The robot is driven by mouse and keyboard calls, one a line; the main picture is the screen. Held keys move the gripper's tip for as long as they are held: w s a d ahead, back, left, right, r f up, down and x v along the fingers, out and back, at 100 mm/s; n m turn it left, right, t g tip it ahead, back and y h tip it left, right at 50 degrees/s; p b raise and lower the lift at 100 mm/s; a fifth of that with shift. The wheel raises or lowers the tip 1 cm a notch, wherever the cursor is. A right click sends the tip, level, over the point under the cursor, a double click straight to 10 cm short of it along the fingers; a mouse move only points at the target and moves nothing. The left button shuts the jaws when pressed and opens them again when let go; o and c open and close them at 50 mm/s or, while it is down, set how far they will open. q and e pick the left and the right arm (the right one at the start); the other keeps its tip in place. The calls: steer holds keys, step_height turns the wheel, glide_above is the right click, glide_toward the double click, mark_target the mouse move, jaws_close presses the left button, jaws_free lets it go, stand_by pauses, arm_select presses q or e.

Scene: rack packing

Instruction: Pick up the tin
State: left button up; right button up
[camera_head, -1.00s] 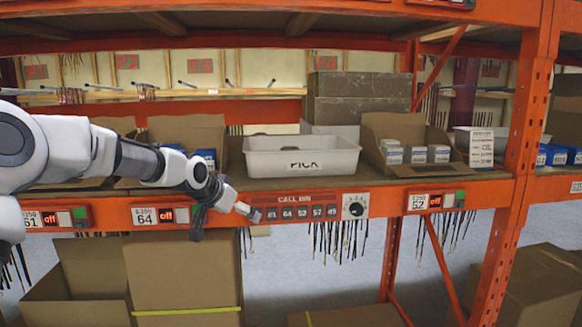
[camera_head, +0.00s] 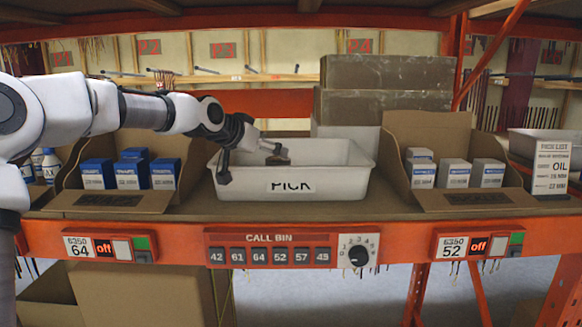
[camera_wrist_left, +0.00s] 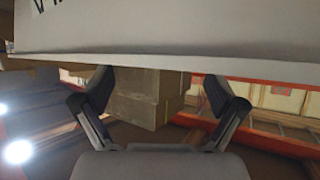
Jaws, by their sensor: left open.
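I see no tin that I can make out in either view. My left gripper (camera_head: 252,166) is open at the white PICK tote (camera_head: 340,184), with one finger by its front left side and the other over its inside. The wrist view shows both fingers (camera_wrist_left: 160,84) spread wide with nothing between them, and the pale wall of the tote (camera_wrist_left: 190,35) across the top. The tote's floor is hidden behind its front wall. My right gripper is not in view.
Open cartons with blue-and-white boxes (camera_head: 132,172) and grey-and-white boxes (camera_head: 454,173) flank the tote. Bottles (camera_head: 48,163) stand far left. Large brown cartons (camera_head: 385,88) rise behind. A pick list (camera_head: 551,165) stands right. The orange shelf edge carries a call-bin panel (camera_head: 290,250).

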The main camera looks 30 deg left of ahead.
mark_target(277, 159)
arm_select(q)
steer(key=p+x, duration=0.1)
steer(key=p, duration=0.2)
steer(key=shift+w+d+f, duration=0.1)
steer(key=shift+w+f, duration=0.05)
steer(key=shift+f, duration=0.1)
steer(key=x, duration=0.3)
steer(key=shift+w+f+b, duration=0.1)
steer(key=shift+f+b, duration=0.2)
steer(key=shift+w+f, duration=0.15)
steer(key=shift+w, duration=0.2)
steer(key=shift+s, duration=0.25)
steer(key=shift+c, duration=0.8)
steer(key=shift+s+r, duration=0.25)
steer(key=c, duration=0.6)
steer(key=shift+s, duration=0.1)
steer(key=c, duration=0.5)
steer(key=shift+c, duration=0.3)
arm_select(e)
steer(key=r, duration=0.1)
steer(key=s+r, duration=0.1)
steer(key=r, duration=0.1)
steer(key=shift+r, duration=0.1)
